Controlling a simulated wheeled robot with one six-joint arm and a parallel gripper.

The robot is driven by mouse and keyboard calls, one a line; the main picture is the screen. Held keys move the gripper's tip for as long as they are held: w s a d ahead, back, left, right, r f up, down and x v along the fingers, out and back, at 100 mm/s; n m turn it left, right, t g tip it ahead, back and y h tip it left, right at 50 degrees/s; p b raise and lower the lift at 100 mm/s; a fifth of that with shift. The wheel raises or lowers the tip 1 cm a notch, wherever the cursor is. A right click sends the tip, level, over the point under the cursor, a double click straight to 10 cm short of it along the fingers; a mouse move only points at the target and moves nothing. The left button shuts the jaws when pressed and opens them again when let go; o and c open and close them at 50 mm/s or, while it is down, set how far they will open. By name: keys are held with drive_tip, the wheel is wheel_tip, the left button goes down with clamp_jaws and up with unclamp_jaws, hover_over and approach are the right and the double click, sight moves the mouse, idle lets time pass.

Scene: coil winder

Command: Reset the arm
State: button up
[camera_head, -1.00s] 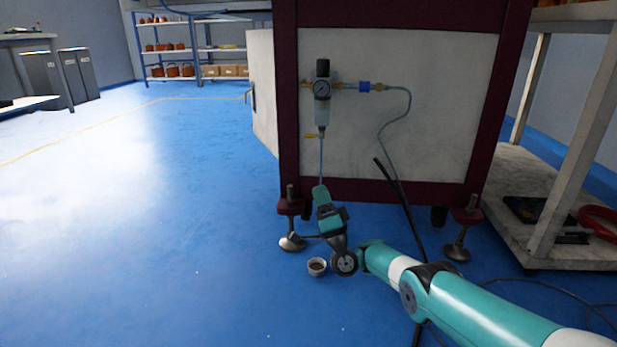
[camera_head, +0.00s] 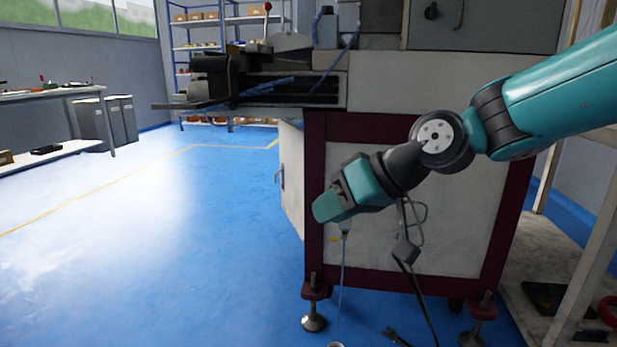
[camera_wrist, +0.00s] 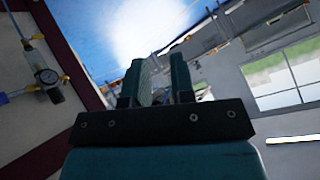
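My teal arm is raised in front of the machine cabinet in the head view, coming in from the right edge. My gripper (camera_head: 326,208) points left and slightly down, and covers most of the air regulator behind it. In the wrist view, the two teal fingers (camera_wrist: 161,82) stand apart with a narrow gap and nothing visible between them.
The winder's cabinet (camera_head: 470,235) stands close behind my arm, its machine bed (camera_head: 290,88) jutting left above. A small cup (camera_head: 336,345) is at the bottom edge. A white bench (camera_head: 560,270) stands right. The blue floor (camera_head: 170,260) is clear at left.

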drive_tip(key=s+d+r+g+h+p, duration=0.15)
drive_tip(key=s+d, duration=0.25)
drive_tip(key=s, duration=0.4)
drive_tip(key=s+d+r+g+h+p, duration=0.1)
drive_tip(key=s+d+h+p, duration=0.2)
drive_tip(key=s, duration=0.4)
drive_tip(key=s+d+r+g+h+p, duration=0.1)
drive_tip(key=s+d+p, duration=0.25)
drive_tip(key=s, duration=0.45)
wheel_tip(320, 180, up, 36)
drive_tip(key=p, duration=3.5)
drive_tip(key=shift+w+d+m, duration=0.3)
drive_tip(key=shift+w+d, duration=0.05)
drive_tip(key=shift+w, duration=0.05)
drive_tip(key=shift+f+y, duration=0.1)
drive_tip(key=shift+y, duration=0.15)
